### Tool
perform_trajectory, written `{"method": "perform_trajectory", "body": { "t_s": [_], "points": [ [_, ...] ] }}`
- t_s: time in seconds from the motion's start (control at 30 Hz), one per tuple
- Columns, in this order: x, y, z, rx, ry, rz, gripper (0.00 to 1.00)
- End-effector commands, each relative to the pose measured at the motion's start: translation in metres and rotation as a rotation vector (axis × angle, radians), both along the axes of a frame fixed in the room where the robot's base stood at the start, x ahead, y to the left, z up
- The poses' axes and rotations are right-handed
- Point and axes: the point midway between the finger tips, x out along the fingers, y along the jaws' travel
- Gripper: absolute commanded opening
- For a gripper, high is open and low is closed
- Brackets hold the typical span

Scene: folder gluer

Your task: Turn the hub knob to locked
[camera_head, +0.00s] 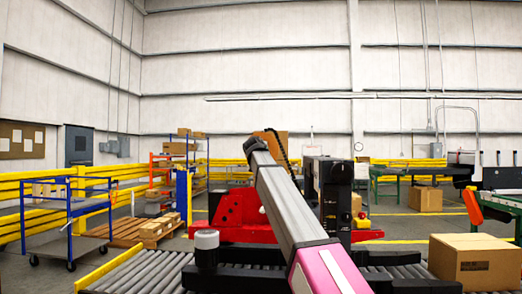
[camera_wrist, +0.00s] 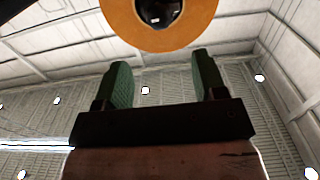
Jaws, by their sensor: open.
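In the wrist view an orange disc (camera_wrist: 205,22) with a dark, glossy round centre (camera_wrist: 160,10) is cut off by the top edge. It may be the hub knob, but I cannot tell for sure, and no lock mark is visible. My gripper (camera_wrist: 163,80) is open below it in the picture, its two green-padded fingers apart with nothing between them. The fingertips appear apart from the disc; the depth between them is unclear. In the head view I cannot make out the knob or my gripper.
A black and red machine (camera_head: 232,210) stands mid-view behind a roller conveyor (camera_head: 150,272). A cardboard box (camera_head: 474,262) sits at the right on the rollers. A blue cart (camera_head: 70,220), a pallet (camera_head: 128,232) and yellow railings (camera_head: 35,178) are at the left.

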Motion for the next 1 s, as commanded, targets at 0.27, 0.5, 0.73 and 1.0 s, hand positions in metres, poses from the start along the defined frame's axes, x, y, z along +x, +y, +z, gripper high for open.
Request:
{"method": "perform_trajectory", "body": {
  "t_s": [0.27,0.5,0.73,1.0],
  "points": [
    [0.045,-0.001,0.0,0.0,0.002,-0.001,0.64],
    [0.085,-0.002,0.001,0.0,0.001,0.0,0.64],
    [0.098,-0.003,-0.001,0.0,0.001,0.0,0.64],
    [0.098,-0.004,-0.001,0.0,0.001,0.0,0.42]
  ]
}}
